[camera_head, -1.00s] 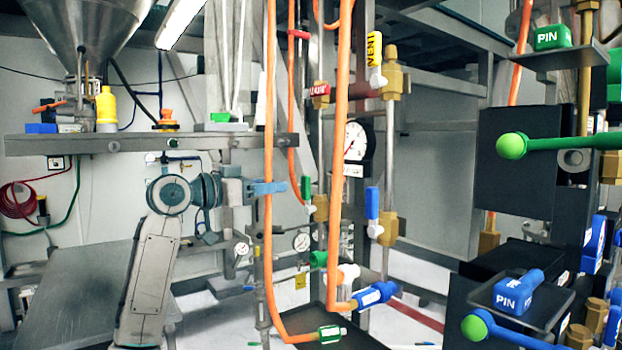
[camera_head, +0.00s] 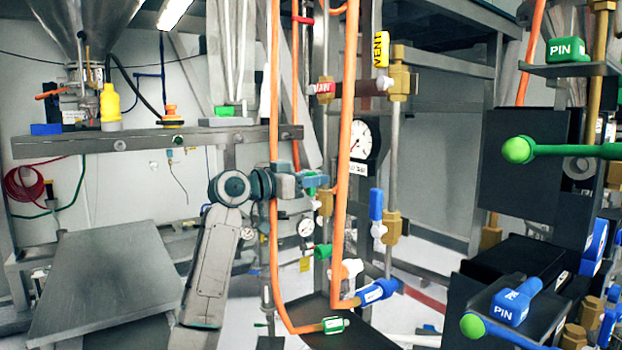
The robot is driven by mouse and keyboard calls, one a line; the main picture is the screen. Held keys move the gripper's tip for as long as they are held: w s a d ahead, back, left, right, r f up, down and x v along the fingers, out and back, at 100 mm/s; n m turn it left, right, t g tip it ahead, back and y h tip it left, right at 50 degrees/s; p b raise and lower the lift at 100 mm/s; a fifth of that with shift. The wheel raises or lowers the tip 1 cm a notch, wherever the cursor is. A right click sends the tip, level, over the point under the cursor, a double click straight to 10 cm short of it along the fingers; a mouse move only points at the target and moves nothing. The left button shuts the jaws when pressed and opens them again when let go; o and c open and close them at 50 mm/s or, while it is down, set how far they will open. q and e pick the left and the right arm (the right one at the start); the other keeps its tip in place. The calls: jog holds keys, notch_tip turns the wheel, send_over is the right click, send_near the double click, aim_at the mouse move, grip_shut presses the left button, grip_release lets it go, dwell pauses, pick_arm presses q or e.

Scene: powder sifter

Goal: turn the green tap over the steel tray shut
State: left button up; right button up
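A small green tap handle (camera_head: 310,181) shows at mid-height on the central pipework, beside a brass fitting (camera_head: 326,201). It is largely hidden by my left gripper (camera_head: 312,180), whose blue-tipped fingers are at the handle, behind the orange hose. I cannot tell whether the fingers grip the handle or are only around it. A grey metal plate (camera_head: 100,275) lies at the lower left, and a dark tray (camera_head: 310,341) lies below the pipework. I cannot tell which is the steel tray. My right gripper is not in view.
Orange hoses (camera_head: 344,150) hang in front of the pipes, close to my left gripper. A pressure gauge (camera_head: 362,140) and a blue-handled tap (camera_head: 376,204) stand to its right. Black blocks with a green-knobbed lever (camera_head: 517,150) fill the right side. A steel shelf (camera_head: 60,143) crosses the upper left.

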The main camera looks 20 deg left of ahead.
pick_arm(q)
grip_shut()
